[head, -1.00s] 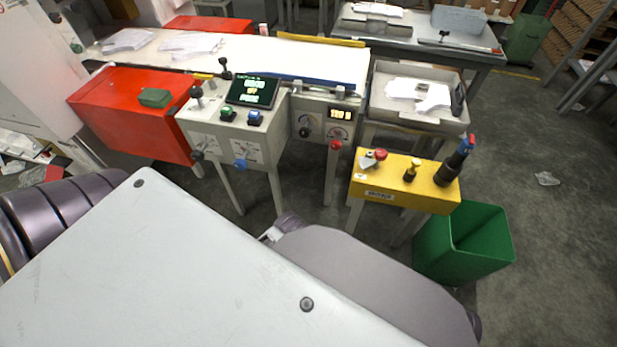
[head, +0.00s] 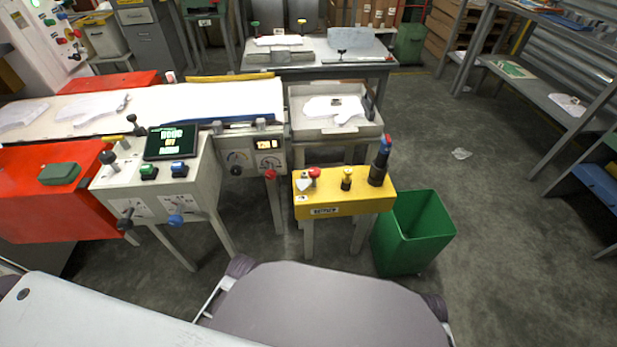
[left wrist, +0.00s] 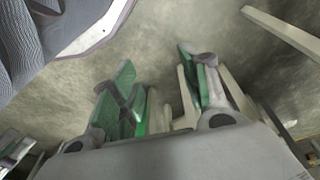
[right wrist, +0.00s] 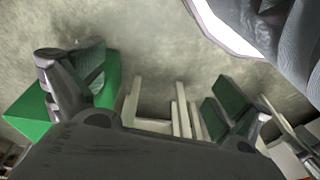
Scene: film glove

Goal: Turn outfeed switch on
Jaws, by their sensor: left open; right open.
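No switch in view has a label I can read as outfeed, so I cannot tell which one it is. The grey control console (head: 205,200) has a dark screen with green text (head: 171,142), a green button (head: 149,171), a blue button (head: 180,170) and lever knobs. A grey panel (head: 243,158) beside it has dials, a lit display and a red knob (head: 270,175). A yellow box (head: 345,205) carries a red knob, a small yellow-black knob and a black blue-topped post. My left gripper (left wrist: 165,95) and right gripper (right wrist: 155,95) are open and empty, unseen in the head view.
A red cabinet (head: 55,215) stands left of the console. A white conveyor bed (head: 185,101) runs behind it, and a grey tray (head: 365,132) holds white sheets. A green bin (head: 412,235) stands right of the yellow box.

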